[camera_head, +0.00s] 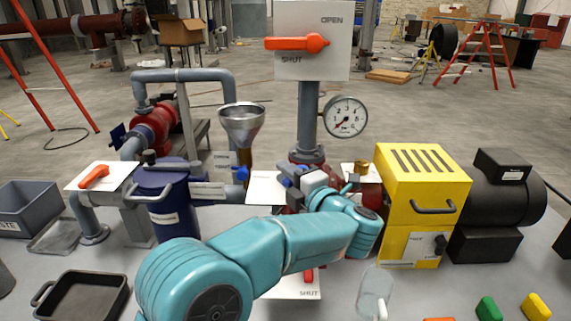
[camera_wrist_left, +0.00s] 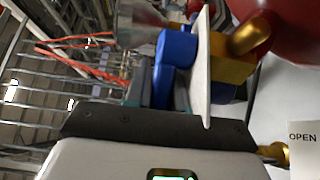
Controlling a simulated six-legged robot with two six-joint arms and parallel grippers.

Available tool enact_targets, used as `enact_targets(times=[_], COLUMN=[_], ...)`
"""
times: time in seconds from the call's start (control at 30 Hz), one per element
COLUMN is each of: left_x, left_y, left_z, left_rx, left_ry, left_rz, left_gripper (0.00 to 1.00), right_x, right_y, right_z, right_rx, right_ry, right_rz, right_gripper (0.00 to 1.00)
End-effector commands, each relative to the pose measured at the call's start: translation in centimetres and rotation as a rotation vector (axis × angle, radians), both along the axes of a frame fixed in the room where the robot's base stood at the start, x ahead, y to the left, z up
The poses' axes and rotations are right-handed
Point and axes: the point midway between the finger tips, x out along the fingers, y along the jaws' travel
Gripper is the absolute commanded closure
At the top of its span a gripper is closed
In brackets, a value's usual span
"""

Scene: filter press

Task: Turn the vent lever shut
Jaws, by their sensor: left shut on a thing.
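My left gripper (camera_head: 294,177) reaches in past the near side of the press, next to a small white plate (camera_head: 265,189). It is shut, with blue parts at its tips. No vent label is readable. My right gripper is not in view.
An upright panel (camera_head: 312,20) marked OPEN and SHUT has an orange lever (camera_head: 298,43). Another orange lever (camera_head: 95,177) is at left. A funnel (camera_head: 242,125), gauge (camera_head: 346,117) and yellow box (camera_head: 425,180) stand close.

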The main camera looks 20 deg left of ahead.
Motion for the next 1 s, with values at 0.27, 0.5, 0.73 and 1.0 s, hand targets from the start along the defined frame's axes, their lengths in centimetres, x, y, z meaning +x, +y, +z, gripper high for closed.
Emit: enact_targets(times=[0.27,0.5,0.73,1.0], left_x=[-0.5,-0.8,-0.9,-0.9], left_y=[-0.9,-1.4,-1.6,-1.8], left_z=[0.5,0.3,0.2,0.0], left_rx=[0.000,0.000,-0.001,-0.001], left_ry=[0.006,0.005,0.002,0.002], left_rz=[0.265,0.420,0.505,0.561], left_gripper=[1.00,1.00,1.00,1.00], right_x=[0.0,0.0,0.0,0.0], right_y=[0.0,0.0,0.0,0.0], right_z=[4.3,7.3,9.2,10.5], right_rx=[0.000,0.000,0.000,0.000], right_ry=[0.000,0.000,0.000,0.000], right_rz=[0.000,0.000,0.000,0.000], right_gripper=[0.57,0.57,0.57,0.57])
